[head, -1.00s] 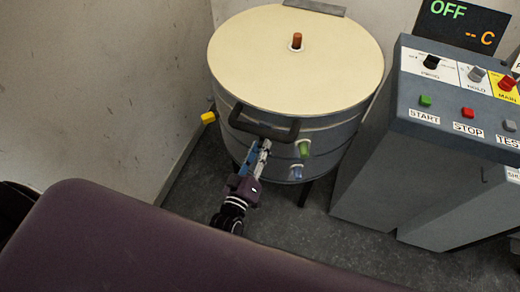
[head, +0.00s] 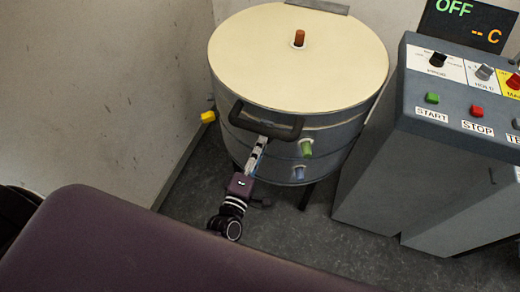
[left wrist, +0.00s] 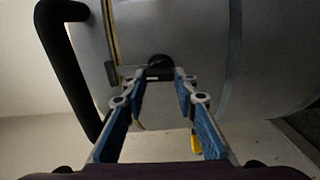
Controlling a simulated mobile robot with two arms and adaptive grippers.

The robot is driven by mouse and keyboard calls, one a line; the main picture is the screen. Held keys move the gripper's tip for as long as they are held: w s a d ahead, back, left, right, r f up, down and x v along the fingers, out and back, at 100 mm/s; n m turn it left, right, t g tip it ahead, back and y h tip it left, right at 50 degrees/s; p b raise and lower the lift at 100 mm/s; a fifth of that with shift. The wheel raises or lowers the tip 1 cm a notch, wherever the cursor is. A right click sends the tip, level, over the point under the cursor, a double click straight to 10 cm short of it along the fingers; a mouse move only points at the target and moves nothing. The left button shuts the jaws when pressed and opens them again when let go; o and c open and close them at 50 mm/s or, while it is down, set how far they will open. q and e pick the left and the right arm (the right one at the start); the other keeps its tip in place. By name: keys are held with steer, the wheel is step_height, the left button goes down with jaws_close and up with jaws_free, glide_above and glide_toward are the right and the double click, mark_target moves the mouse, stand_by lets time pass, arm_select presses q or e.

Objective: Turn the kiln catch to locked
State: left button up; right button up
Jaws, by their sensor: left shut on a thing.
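The kiln (head: 290,60) is a round grey drum with a cream lid and a black bar handle (head: 270,130) at its front. My left gripper (head: 261,142) reaches up to the kiln's front, just below the handle. In the left wrist view its two blue-padded fingers (left wrist: 160,75) are at a dark round catch (left wrist: 160,64) on the kiln wall, shut on it. A grey flat piece (left wrist: 124,73) sticks out left of the catch. In the head view the catch is hidden by the handle and fingers, so its setting cannot be read. My right gripper is not in view.
A grey control desk (head: 450,110) with buttons and a display reading OFF (head: 465,20) stands at the right. A yellow knob (head: 208,116) sits at the kiln's left; a green plug (head: 306,147) and a blue plug (head: 298,171) are at its front. Walls are close behind and left.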

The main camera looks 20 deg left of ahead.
arm_select(q)
steer(key=shift+f+n, duration=0.1)
steer(key=shift+n, duration=0.3)
steer(key=o, duration=1.2)
steer(key=shift+c, duration=0.2)
steer(key=s, duration=1.2)
steer(key=shift+a, duration=0.2)
